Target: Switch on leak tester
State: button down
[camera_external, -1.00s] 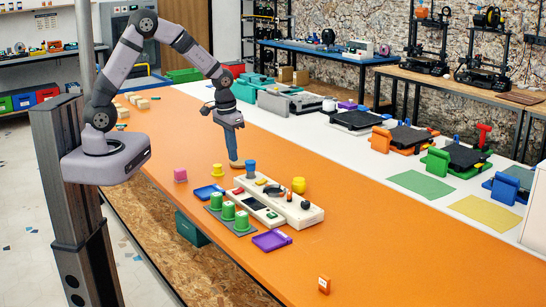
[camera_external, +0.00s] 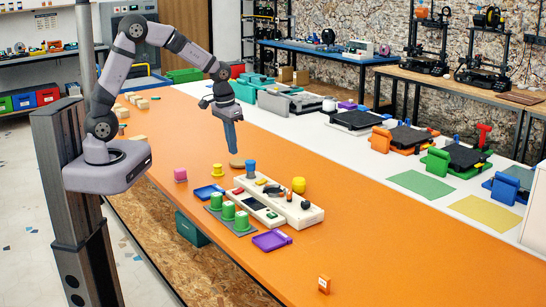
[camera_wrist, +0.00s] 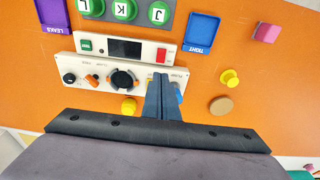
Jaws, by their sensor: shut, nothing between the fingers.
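The leak tester (camera_external: 312,216) is a white two-part panel on the orange table; its front part has a dark screen (camera_wrist: 124,48), a green button (camera_wrist: 86,45) and a red switch (camera_wrist: 161,54). Its rear part carries a black dial (camera_wrist: 122,79), an orange lever (camera_wrist: 92,80) and a black knob (camera_wrist: 70,77). My gripper (camera_external: 236,149) is shut and empty, raised above the table near the tester's far-left end. In the wrist view its fingers (camera_wrist: 163,77) cover part of the rear panel's end, below the red switch. I cannot read the switch's position.
Green lettered parts (camera_wrist: 124,8) stand on a grey plate beside the tester. A blue TIGHT tray (camera_wrist: 202,31), a purple LEAKS tray (camera_wrist: 53,14), a pink cube (camera_wrist: 266,32), a yellow piece (camera_wrist: 229,78) and a tan disc (camera_wrist: 221,105) lie around. The near-right table is mostly clear.

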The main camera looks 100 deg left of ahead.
aim_at(240, 188)
jog(key=shift+a+b, duration=0.5)
jog(key=shift+b, duration=0.65)
jog(key=shift+r, duration=0.1)
jog(key=f+p, duration=0.1)
jog(key=f, duration=0.3)
jog(key=w+a+f+p, duration=0.1)
jog(key=f, duration=0.4)
jog(key=f+p, duration=0.1)
jog(key=f, duration=0.4)
jog(key=shift+w+a, duration=0.3)
jog(key=shift+a, duration=0.05)
jog(key=shift+p, duration=0.4)
